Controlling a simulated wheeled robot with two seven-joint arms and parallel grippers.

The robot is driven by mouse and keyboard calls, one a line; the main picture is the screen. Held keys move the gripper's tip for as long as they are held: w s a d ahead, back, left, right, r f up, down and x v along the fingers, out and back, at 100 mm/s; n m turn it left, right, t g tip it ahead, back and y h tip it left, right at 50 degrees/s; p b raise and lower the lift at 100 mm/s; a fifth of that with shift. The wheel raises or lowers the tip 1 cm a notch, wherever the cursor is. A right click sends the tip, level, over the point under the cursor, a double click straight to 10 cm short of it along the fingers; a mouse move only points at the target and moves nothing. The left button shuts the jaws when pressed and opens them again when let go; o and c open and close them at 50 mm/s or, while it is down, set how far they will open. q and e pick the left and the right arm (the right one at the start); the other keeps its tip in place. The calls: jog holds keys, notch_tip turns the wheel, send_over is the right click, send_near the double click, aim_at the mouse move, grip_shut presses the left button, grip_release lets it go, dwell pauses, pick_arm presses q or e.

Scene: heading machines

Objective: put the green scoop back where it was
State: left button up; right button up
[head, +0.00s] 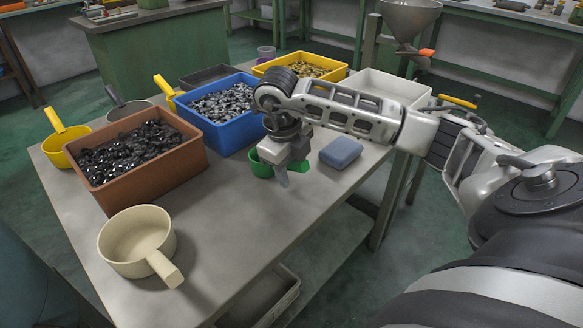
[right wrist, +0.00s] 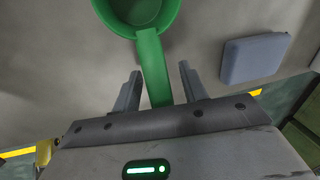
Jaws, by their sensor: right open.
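The green scoop (head: 262,167) sits on the table in front of the blue bin, partly hidden by my right gripper (head: 287,172) in the head view. In the right wrist view, its round cup (right wrist: 137,12) is at the top edge, and its handle (right wrist: 154,62) runs down between the two fingers. My right gripper (right wrist: 159,80) is open, one finger on each side of the handle, with visible gaps. I cannot tell how far above the table the fingers are. My left gripper is not in view.
A grey-blue block (head: 341,152) lies right of the scoop. The brown bin (head: 150,176), blue bin (head: 236,133) and yellow bin (head: 335,73) hold small parts. A cream scoop (head: 137,240) stands at the front left. The table (head: 245,225) is clear in the front middle.

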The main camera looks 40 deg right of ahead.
jog(key=p+v, duration=0.2)
jog(key=v, duration=0.9)
jog(key=shift+r, duration=0.4)
